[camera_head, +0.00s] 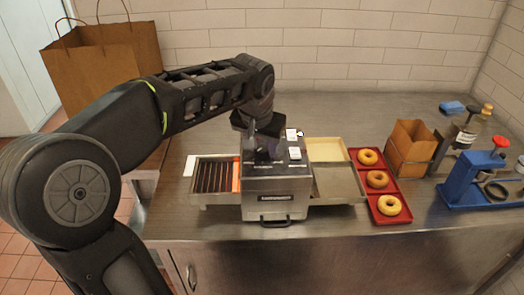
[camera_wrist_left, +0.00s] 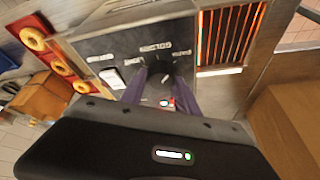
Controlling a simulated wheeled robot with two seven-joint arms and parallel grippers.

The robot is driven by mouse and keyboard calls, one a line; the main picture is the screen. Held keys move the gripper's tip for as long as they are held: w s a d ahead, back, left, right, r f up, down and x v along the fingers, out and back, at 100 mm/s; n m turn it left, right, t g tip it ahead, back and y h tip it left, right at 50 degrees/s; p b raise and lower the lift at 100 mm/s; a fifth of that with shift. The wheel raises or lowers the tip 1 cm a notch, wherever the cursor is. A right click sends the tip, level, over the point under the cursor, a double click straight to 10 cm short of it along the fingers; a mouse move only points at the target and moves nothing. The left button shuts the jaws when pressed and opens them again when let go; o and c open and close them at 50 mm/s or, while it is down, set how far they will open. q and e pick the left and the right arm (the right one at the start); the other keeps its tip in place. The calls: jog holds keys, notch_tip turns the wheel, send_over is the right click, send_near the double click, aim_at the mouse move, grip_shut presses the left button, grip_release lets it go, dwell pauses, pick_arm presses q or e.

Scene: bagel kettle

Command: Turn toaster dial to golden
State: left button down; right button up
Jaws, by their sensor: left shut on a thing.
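The toaster (camera_head: 277,190) is a grey metal box in the middle of the counter. Its dark top panel (camera_wrist_left: 110,42) shows in the left wrist view with several white labels too small to read. The black dial (camera_wrist_left: 158,82) sits among these labels. My left gripper (camera_head: 264,148) reaches down onto the top from the left. In the left wrist view its two purple fingers (camera_wrist_left: 159,90) are shut on the dial, one on each side. The fingers partly hide the dial, and I cannot tell which label it points at. My right gripper is not in view.
Heater bars (camera_head: 212,177), partly glowing orange, lie left of the toaster. A pale tray (camera_head: 326,149) and red tray (camera_head: 363,188) with bagels (camera_head: 377,179) stand right. A blue press (camera_head: 470,183), small brown bag (camera_head: 411,148) and large paper bag (camera_head: 100,65) are farther off.

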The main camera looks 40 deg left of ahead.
pick_arm(q)
jog(key=n+b, duration=0.1)
jog(key=n+y+b, duration=0.1)
jog(key=n, duration=0.1)
jog(key=shift+w+d+f+n+g, duration=0.1)
jog(key=shift+w+n+g, duration=0.05)
jog(key=shift+n+g, duration=0.2)
jog(key=shift+n+g+y+b, duration=0.35)
jog(key=shift+n+y, duration=0.05)
jog(key=shift+n, duration=0.75)
jog(key=shift+n+g+y, duration=0.3)
jog(key=shift+n+g, duration=0.1)
jog(key=shift+n, duration=0.8)
jog(key=c, duration=0.9)
grip_release()
jog(key=shift+r, duration=0.2)
